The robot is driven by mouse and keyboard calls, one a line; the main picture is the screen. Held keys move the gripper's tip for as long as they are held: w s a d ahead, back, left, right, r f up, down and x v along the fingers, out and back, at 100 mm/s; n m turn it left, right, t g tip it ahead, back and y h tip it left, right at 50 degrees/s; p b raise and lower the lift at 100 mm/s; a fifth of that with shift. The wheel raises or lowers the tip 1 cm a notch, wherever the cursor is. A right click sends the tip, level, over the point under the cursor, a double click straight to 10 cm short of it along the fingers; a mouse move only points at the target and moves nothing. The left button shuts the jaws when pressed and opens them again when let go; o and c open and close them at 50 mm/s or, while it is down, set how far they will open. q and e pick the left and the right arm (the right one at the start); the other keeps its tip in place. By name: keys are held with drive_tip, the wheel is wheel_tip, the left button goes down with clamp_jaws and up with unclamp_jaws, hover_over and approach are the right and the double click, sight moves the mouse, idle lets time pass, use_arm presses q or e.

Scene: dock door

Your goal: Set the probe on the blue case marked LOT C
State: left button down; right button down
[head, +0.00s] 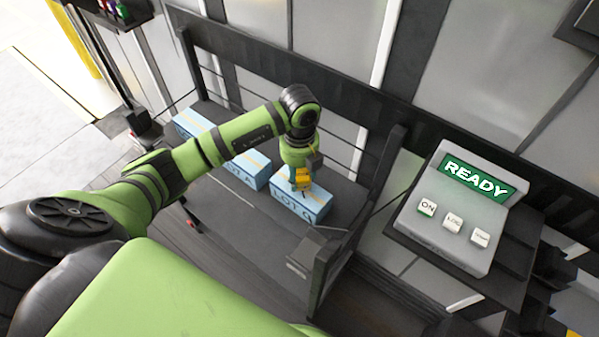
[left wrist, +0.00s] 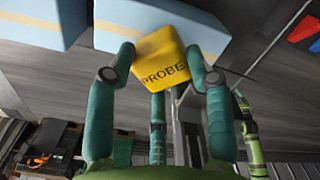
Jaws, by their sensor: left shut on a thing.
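The yellow probe (head: 302,184) is in my left gripper (head: 301,172). The left wrist view shows the probe (left wrist: 168,66) between the two green fingers, with PROBE printed on it. A blue case (head: 305,204) is directly below it on the cart; its label reads LOT and a last letter that looks like C, partly unclear. The case (left wrist: 122,22) also shows just beyond the probe in the left wrist view. I cannot tell whether the probe touches the case top.
A blue case marked LOT A (head: 247,172) stands to the left on the dark cart (head: 235,215), and another blue case (head: 190,122) farther left, partly behind my arm. A grey console (head: 450,215) with a green READY display and three white buttons stands at the right.

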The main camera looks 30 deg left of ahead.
use_arm(q)
drive_tip(key=shift+f, duration=0.6)
drive_tip(key=c, duration=0.9)
unclamp_jaws()
drive_tip(key=shift+f, duration=0.2)
drive_tip(key=o, duration=0.4)
drive_tip(key=shift+r, duration=0.15)
